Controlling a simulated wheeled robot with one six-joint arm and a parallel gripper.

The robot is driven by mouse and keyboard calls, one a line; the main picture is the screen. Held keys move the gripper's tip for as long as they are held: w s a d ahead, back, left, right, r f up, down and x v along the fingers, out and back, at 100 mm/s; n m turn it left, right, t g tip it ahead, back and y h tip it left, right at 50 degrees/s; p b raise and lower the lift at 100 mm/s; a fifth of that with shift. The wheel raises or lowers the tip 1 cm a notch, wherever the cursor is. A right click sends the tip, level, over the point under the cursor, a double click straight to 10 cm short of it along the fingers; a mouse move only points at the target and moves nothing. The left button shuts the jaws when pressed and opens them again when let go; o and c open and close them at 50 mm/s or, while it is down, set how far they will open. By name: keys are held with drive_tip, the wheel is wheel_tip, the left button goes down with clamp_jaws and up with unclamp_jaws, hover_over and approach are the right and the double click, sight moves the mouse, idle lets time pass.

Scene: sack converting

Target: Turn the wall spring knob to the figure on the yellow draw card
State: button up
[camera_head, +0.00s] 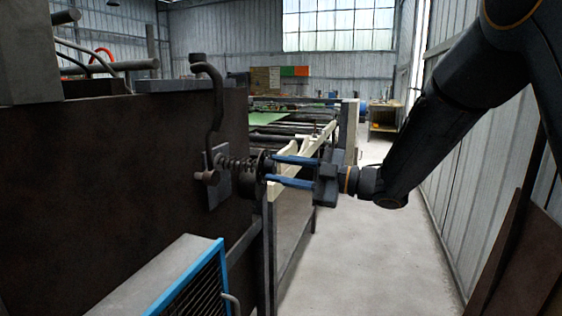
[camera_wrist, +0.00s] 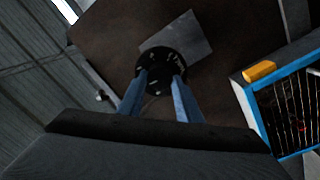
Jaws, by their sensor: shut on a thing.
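The wall spring knob (camera_head: 258,166) is a dark round disc with a coil spring (camera_head: 236,165) behind it, standing out from a grey plate (camera_head: 219,188) on a dark brown panel. In the wrist view the knob (camera_wrist: 163,67) shows face-on as a black disc with pale marks near its rim, too small to read. My gripper (camera_head: 270,171) reaches in from the right, its two blue fingers shut on the knob, one above and one below. In the wrist view its fingers (camera_wrist: 157,80) hide part of the disc. No yellow draw card with a readable figure shows.
A bent dark lever (camera_head: 214,105) rises beside the knob's plate. A blue-framed unit with a grille (camera_head: 195,285) stands below, near the front; in the wrist view a yellow-orange block (camera_wrist: 259,71) sits at its edge. Open concrete floor (camera_head: 360,250) lies to the right.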

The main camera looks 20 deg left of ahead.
drive_tip(key=m+p, duration=0.4)
drive_tip(key=shift+r+m, duration=0.15)
drive_tip(key=shift+m, duration=0.25)
drive_tip(key=m+p, duration=0.4)
drive_tip(key=shift+m, duration=0.3)
drive_tip(key=m+p, duration=0.3)
drive_tip(key=m, duration=0.1)
drive_tip(key=shift+w+h, duration=0.1)
drive_tip(key=shift+h, duration=0.2)
drive_tip(key=shift+w+m+p, duration=0.1)
drive_tip(key=shift+m+p, duration=1.5)
drive_tip(key=shift+m, duration=0.7)
drive_tip(key=o, duration=1)
drive_tip(key=shift+o, duration=0.2)
drive_tip(key=shift+d, duration=0.15)
